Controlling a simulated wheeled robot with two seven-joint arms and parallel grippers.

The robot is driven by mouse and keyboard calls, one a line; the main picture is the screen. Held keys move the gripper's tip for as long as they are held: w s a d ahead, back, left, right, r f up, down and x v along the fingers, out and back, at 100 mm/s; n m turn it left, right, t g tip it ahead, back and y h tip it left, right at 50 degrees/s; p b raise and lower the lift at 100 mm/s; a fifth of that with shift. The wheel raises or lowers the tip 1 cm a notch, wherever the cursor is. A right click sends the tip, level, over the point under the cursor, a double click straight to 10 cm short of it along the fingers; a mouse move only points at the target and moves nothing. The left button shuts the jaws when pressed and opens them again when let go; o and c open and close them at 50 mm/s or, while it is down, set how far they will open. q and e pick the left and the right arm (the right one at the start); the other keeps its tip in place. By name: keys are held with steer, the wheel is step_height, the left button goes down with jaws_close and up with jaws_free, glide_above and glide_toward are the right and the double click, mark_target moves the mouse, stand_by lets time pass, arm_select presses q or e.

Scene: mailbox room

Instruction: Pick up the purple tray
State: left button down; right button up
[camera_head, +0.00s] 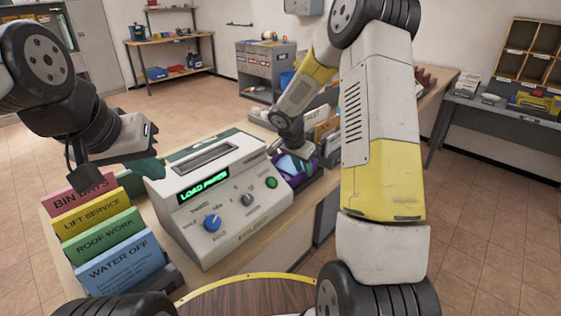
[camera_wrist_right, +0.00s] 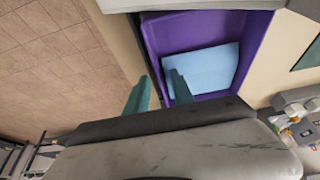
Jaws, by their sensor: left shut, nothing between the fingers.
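The purple tray (camera_head: 287,181) sits on the counter just right of the label machine, with light blue paper inside. My right gripper (camera_head: 297,152) is over it. In the right wrist view the purple tray (camera_wrist_right: 252,28) shows its walls and the blue sheet. There my right gripper (camera_wrist_right: 160,78) has its teal fingers apart, one outside the tray's near-left wall and one on the inner side. I cannot tell whether they touch the wall. My left gripper (camera_head: 148,167) is shut and empty above the counter, left of the machine.
The cream machine (camera_head: 212,190) displays "LOAD PAPER" and stands close to the tray. Coloured folders (camera_head: 110,240) stand at the counter's left end. A round wooden top (camera_head: 245,297) lies in front. More papers and bins are behind my right arm. The floor at right is clear.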

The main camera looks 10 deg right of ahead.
steer(key=shift+x, duration=0.8)
jaws_close()
stand_by(0.8)
